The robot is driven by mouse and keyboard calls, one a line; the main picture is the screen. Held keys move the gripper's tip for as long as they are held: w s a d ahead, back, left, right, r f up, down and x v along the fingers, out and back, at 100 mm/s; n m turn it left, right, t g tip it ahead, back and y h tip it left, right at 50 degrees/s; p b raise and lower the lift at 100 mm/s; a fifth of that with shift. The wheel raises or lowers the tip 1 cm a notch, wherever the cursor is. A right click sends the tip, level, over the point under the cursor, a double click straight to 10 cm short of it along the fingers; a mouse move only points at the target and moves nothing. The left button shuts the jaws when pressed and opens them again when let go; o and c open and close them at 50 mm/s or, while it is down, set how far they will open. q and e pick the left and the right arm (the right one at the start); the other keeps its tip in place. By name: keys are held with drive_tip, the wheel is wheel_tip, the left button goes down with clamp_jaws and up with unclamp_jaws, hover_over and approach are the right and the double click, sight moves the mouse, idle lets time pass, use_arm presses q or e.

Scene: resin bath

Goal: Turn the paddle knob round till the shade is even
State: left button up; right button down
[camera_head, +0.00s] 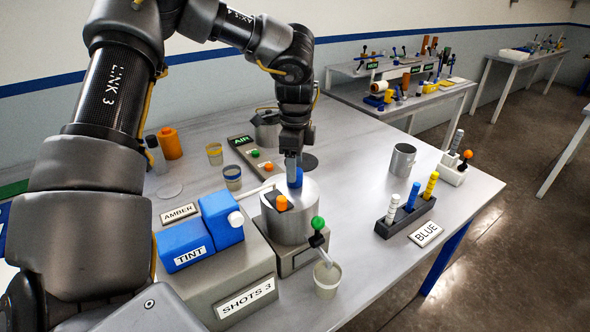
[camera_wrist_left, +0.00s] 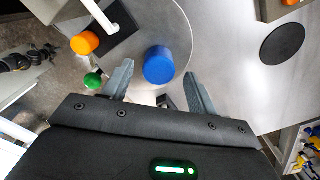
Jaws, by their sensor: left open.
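The blue knob (camera_head: 295,180) stands upright on top of the metal bath pot (camera_head: 289,225); I take it as the paddle knob. My left gripper (camera_head: 291,160) points down right above it, jaws apart and empty. In the left wrist view the round blue top (camera_wrist_left: 159,65) shows between the two open fingers (camera_wrist_left: 157,75), with a gap on each side. I cannot tell whether the fingertips are level with the knob. I cannot make out the resin's shade. My right gripper is not in view.
An orange knob (camera_head: 281,203) stands close beside the blue one. A green-tipped lever (camera_head: 318,223) and a small cup (camera_head: 327,279) are in front. A rack of rods (camera_head: 405,217) stands right, with clear table between.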

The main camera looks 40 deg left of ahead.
sight(299, 183)
use_arm(q)
drive_tip(key=shift+s+f, duration=0.1)
drive_tip(key=shift+f, duration=0.85)
drive_tip(key=shift+f+p, duration=0.3)
drive_tip(key=shift+f, duration=0.2)
drive_tip(key=c, duration=1)
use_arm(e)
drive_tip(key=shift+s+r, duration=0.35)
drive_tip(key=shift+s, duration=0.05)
